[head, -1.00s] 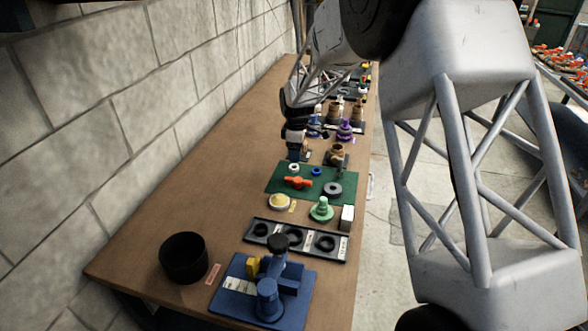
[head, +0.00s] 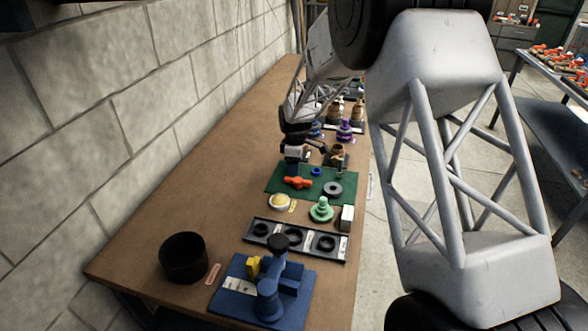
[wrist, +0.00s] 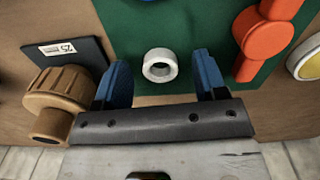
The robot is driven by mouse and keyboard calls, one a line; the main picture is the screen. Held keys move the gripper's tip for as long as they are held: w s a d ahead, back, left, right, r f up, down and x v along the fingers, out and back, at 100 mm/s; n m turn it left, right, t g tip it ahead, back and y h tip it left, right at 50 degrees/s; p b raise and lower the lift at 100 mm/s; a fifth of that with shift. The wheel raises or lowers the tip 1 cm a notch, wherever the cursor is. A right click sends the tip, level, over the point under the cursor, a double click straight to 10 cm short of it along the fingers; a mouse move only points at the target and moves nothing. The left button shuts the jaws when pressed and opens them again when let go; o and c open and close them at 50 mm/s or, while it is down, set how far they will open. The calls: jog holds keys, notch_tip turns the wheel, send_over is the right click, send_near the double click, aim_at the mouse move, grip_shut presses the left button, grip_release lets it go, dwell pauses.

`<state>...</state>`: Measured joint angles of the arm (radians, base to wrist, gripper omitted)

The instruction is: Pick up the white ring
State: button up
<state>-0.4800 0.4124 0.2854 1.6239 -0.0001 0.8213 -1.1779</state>
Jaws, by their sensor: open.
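The white ring (wrist: 160,65) lies on the green mat (wrist: 195,20) in the wrist view, its hole showing. My gripper (wrist: 161,72) is open and empty, with its blue fingers spread to the left and right of the ring. The ring sits centred between the fingertips, apart from both. In the head view my gripper (head: 292,166) is over the back left of the green mat (head: 354,186) and hides the ring there.
An orange valve handle (head: 298,183) is close in front of my gripper. A blue ring (head: 316,171) and dark grey ring (head: 332,189) lie to the right. A brown fitting (wrist: 62,98) stands left in the wrist view. The bench's left side is clear.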

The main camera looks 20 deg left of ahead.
jog(key=shift+f, duration=0.25)
jog(key=shift+c, duration=0.3)
jog(key=c, duration=0.9)
jog(key=shift+r, duration=0.1)
jog(key=shift+c, duration=0.2)
jog(key=shift+r, duration=0.8)
jog(key=shift+s+r, duration=0.1)
jog(key=shift+r, duration=0.85)
jog(key=s+d, duration=0.2)
jog(key=s, duration=0.2)
jog(key=s+d+r, duration=0.1)
jog(key=s+d, duration=0.1)
jog(key=s, duration=0.3)
jog(key=s+d, duration=0.3)
jog(key=s, duration=0.2)
jog(key=shift+d+r, duration=0.1)
jog(key=shift+r, duration=0.05)
